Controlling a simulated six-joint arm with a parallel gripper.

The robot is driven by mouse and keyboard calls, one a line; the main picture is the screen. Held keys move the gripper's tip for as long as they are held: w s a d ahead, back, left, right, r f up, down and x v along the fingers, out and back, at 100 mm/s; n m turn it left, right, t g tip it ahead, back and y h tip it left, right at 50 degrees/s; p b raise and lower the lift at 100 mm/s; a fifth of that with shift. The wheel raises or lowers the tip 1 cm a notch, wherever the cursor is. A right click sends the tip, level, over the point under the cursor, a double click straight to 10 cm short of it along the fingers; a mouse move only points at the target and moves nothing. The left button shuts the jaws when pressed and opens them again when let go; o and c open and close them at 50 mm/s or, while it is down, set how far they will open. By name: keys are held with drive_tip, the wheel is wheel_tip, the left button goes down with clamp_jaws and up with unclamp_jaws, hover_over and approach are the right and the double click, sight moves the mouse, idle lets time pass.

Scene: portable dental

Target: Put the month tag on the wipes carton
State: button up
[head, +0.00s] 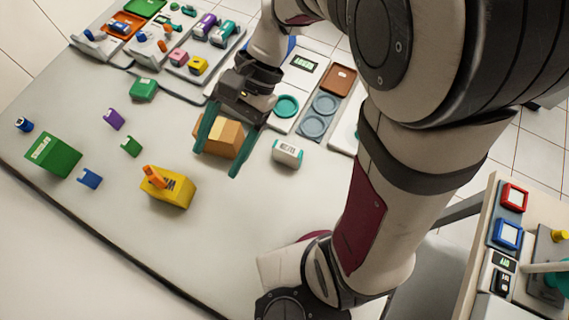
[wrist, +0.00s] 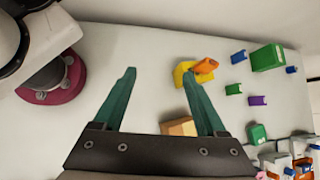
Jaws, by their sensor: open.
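Which thing is the wipes carton and which the month tag I cannot tell for sure; the print is too small. A yellow carton (head: 175,190) with dark marks stands front centre, with an orange piece (head: 153,176) tilted on it; both show in the wrist view, the carton (wrist: 182,72) and the orange piece (wrist: 206,66). A green carton (head: 53,155) with a pale label stands at left. Small clip-like tags lie loose: purple (head: 113,119), green (head: 131,146), blue (head: 90,179). My gripper (head: 216,163) is open and empty, its fingers over a tan box (head: 226,136).
A white and teal box (head: 287,153) stands right of my gripper. A rounded green item (head: 142,90) and a small blue item (head: 24,125) stand farther left. Trays with coloured items line the back. The table front is clear.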

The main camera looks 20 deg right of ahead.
drive_tip(key=s+d+n+t+h, duration=0.3)
drive_tip(key=s+d+t+h, duration=0.1)
drive_tip(key=s+d, duration=0.5)
drive_tip(key=shift+s+n+h, duration=0.25)
drive_tip(key=shift+n+h, duration=0.15)
drive_tip(key=shift+h, duration=0.4)
